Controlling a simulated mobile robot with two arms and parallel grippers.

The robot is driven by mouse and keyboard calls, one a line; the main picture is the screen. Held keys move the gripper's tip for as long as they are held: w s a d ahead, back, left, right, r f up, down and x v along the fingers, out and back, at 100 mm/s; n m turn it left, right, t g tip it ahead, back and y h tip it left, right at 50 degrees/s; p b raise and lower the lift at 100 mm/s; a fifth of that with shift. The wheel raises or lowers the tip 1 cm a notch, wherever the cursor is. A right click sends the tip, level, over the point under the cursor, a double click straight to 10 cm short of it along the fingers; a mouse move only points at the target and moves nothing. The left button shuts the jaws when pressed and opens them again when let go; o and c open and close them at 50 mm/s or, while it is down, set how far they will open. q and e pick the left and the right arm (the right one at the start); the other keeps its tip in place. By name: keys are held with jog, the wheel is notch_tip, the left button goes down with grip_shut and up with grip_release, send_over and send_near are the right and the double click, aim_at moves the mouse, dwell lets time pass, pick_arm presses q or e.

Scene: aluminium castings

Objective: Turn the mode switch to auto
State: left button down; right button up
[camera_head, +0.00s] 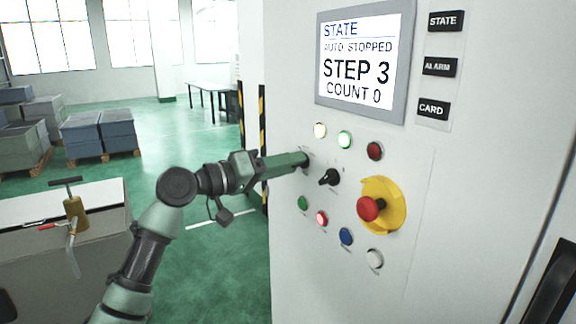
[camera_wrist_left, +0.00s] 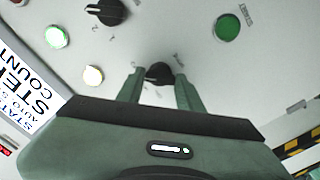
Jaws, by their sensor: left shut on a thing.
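The grey control panel (camera_head: 330,185) carries two black rotary switches. My left gripper (camera_head: 303,160) reaches it from the left and is shut on the left black switch, which shows between the fingers in the left wrist view (camera_wrist_left: 158,73). The gripper mostly hides that switch in the head view. The other black switch (camera_head: 329,177) is just right of my gripper, untouched; it also shows in the left wrist view (camera_wrist_left: 105,12). The switch labels are too small to read. The screen (camera_head: 359,60) reads "STATE AUTO STOPPED STEP 3 COUNT 0". My right gripper is out of view.
A red emergency stop (camera_head: 368,208) on a yellow base sticks out to the right. Several coloured buttons, including a green one (camera_head: 303,203) and a blue one (camera_head: 346,236), surround the switches. A grey box (camera_head: 60,240) with a yellow-handled tool stands at the left.

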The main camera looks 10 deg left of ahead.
pick_arm(q)
jog(key=c, duration=0.9)
grip_release()
jog(key=shift+f, duration=0.1)
jog(key=b+v, duration=0.1)
jog(key=v, duration=0.7)
jog(key=shift+b, duration=0.4)
